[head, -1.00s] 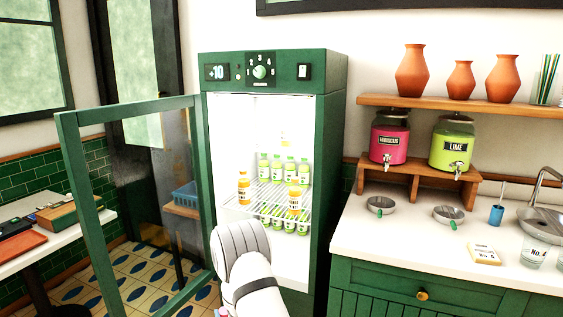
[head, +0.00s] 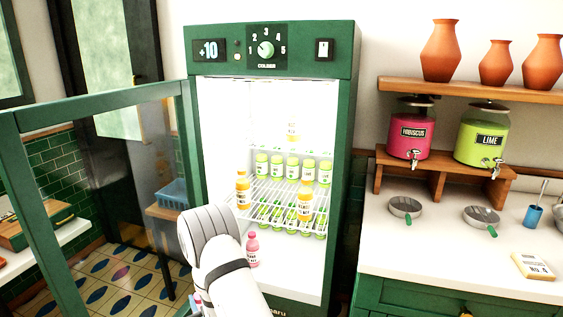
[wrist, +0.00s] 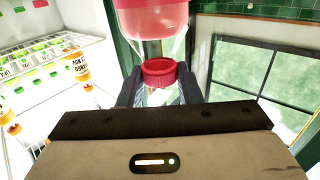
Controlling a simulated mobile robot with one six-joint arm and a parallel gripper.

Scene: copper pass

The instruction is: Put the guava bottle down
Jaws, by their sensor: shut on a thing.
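In the wrist view, which is upside down, my gripper (wrist: 160,88) is shut on a pink bottle with a ridged red cap, the guava bottle (wrist: 150,18). The fingers are either side of its cap and neck. Its label is out of view. In the head view my arm hides the gripper and nearly all of the held bottle. The open green fridge (head: 345,150) is ahead. Another pink bottle (head: 253,250) stands on its floor near the front, right of my arm; its label is too small to read.
Two orange bottles stand at the front of the wire shelf, one left (head: 243,190) and one right (head: 305,203), with green-labelled bottles behind. The fridge floor right of the pink bottle is clear. The glass door (head: 38,190) stands open at left. A counter (head: 400,245) is at right.

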